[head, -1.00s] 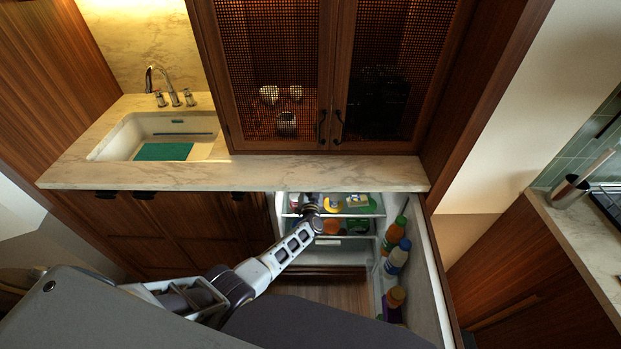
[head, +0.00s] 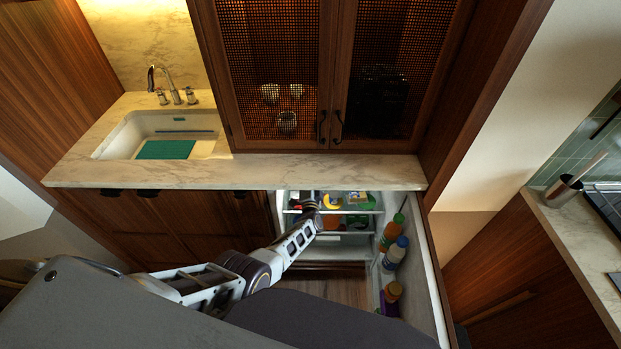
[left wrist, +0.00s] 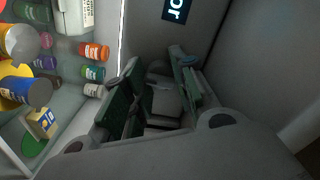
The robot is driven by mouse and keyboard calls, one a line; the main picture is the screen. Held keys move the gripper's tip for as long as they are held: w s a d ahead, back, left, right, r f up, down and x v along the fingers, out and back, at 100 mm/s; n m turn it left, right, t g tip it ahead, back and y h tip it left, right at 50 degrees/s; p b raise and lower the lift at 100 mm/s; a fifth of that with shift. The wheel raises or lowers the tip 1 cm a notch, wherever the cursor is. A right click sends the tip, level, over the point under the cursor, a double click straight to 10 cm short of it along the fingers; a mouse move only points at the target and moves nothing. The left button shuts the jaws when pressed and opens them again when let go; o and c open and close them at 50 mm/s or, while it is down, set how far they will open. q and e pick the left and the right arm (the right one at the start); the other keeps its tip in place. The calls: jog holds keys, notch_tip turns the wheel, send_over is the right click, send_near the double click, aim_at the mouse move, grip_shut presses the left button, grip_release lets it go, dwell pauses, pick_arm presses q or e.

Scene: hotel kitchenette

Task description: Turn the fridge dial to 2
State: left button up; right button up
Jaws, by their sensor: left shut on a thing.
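The open fridge (head: 284,224) stands under the counter in the head view. My left arm reaches into its upper left part, where my left gripper (head: 309,204) is small and partly hidden by its own wrist. In the left wrist view my left gripper (left wrist: 157,68) has its two green-padded fingers on either side of a small grey piece, the dial (left wrist: 163,101), on the fridge's inner wall. It is shut on the dial. The fingers hide most of the dial, and I cannot read its number or pointer. My right gripper is in neither view.
Several jars and packets, including a yellow box (left wrist: 42,122), stand on the shelves beside the gripper. The open fridge door (head: 424,262) holds bottles (head: 391,233) at the right. The counter (head: 300,171) overhangs the arm. A dark sign (left wrist: 175,10) is on the wall.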

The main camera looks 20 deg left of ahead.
pick_arm(q)
jog(key=shift+d+f, duration=0.1)
jog(key=o, duration=1)
jog(key=shift+o, duration=0.2)
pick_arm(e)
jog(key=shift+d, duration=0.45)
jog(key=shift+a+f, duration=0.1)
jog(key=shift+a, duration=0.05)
